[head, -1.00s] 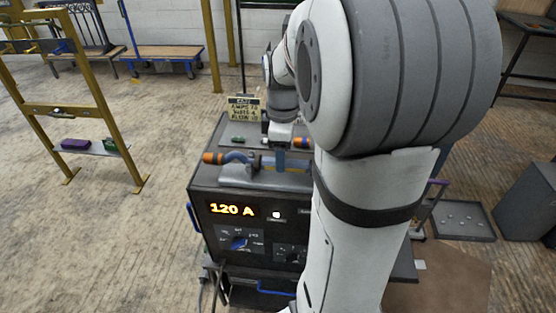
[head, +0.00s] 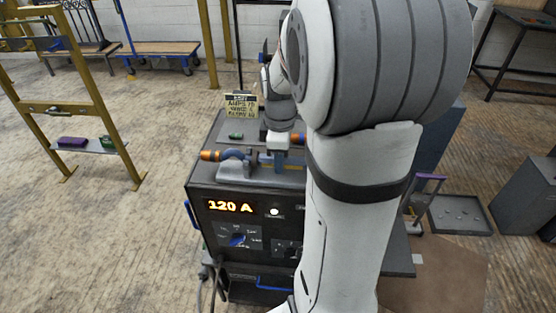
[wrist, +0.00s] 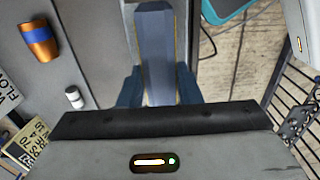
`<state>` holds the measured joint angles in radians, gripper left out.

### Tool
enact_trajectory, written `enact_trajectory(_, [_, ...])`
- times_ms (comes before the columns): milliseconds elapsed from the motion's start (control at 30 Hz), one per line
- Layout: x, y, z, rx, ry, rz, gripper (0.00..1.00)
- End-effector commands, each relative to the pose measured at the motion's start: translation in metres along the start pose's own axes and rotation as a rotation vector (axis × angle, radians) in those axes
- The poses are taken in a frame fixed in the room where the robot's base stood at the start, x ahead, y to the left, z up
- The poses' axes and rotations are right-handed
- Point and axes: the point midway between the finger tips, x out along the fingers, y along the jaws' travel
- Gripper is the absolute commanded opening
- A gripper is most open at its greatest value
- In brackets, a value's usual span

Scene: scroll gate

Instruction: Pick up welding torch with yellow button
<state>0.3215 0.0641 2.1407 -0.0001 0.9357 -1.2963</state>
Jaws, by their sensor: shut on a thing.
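A welding torch with an orange tip (head: 209,155) and blue neck (head: 236,155) lies across the top of the welding machine (head: 235,235), over a grey rest (head: 246,174). My gripper (head: 280,160) is at its handle, right of the tip. In the wrist view my gripper's blue fingers (wrist: 158,95) stand on either side of a long blue-grey bar (wrist: 157,50), which looks like the torch handle, and are shut on it. A small yellow patch shows beside the gripper in the head view; I cannot tell if it is the button. The arm hides the torch's right part.
The machine's display (head: 230,206) reads 120 A. A lettered sign (head: 241,106) and a small green item (head: 236,135) are behind the torch. An orange cup-like piece with a blue band (wrist: 39,40) and a small white-capped item (wrist: 74,97) lie on the top. Yellow frame (head: 85,105) at left.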

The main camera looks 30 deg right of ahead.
Motion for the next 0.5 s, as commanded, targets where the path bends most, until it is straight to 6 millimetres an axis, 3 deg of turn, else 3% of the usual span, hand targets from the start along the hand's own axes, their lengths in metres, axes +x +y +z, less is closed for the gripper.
enact_trajectory(133, [0.000,0.000,0.000,-0.001,0.000,-0.001,0.04])
enact_trajectory(367, [-0.002,0.000,-0.001,-0.001,0.000,-0.001,0.03])
enact_trajectory(500, [-0.016,0.000,-0.001,-0.001,0.001,0.003,0.03])
